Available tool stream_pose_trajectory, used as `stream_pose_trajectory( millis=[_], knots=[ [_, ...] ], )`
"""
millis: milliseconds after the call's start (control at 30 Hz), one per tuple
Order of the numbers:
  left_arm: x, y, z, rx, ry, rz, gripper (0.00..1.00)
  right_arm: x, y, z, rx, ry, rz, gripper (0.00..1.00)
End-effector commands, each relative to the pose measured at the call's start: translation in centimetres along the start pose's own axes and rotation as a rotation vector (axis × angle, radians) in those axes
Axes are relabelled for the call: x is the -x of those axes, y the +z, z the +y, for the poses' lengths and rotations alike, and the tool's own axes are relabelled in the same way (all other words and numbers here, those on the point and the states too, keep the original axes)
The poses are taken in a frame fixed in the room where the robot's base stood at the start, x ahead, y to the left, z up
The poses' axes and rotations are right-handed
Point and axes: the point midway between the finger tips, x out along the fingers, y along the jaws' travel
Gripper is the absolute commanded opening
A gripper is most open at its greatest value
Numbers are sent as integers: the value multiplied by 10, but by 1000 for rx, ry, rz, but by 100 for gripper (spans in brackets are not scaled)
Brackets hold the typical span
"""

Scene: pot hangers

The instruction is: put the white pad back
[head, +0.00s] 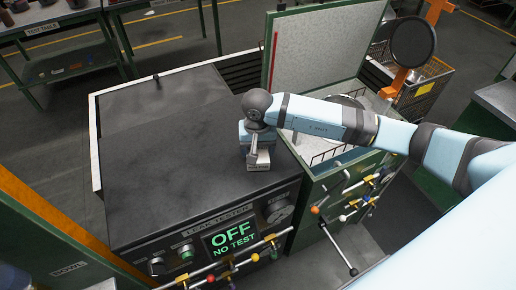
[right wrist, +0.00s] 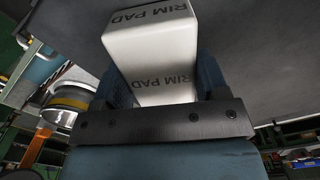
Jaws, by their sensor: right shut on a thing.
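The white pad (head: 259,161) is a small block held at the lower end of my right gripper (head: 255,147). In the right wrist view the white pad (right wrist: 152,50) shows "RIM PAD" printed on two faces, with the blue fingers shut on its sides. In the head view it is over the dark top of the leak tester (head: 165,150), near its right edge. I cannot tell whether it touches that top. My left gripper is not in view.
The tester's front display (head: 233,237) reads "OFF NO TEST". Right of it stands a green-framed station with a raised panel (head: 325,45) and a wire basket (head: 325,157). Several levers with coloured knobs (head: 315,210) stick out in front. The tester's top is otherwise mostly clear.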

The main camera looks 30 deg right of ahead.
Motion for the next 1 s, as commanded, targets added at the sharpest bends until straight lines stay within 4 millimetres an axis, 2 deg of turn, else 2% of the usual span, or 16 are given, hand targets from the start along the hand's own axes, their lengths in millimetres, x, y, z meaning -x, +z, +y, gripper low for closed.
stream_pose_trajectory(
  millis=[300, 333, 433, 767, 867, 1000],
  knots=[
    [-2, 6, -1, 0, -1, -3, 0, -4, 0, 0, 0, 1, 1, 37],
    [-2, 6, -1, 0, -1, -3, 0, -4, 0, 0, 0, 1, 1, 69],
    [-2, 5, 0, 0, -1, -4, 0, -3, 0, 0, 0, 1, 0, 92],
    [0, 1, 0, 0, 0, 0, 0, 0, 0, 0, 0, 0, 0, 93],
    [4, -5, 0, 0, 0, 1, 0, 10, -1, 0, 0, 0, 2, 93],
    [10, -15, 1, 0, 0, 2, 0, 39, -1, 0, 1, 0, 4, 93]
  ],
)
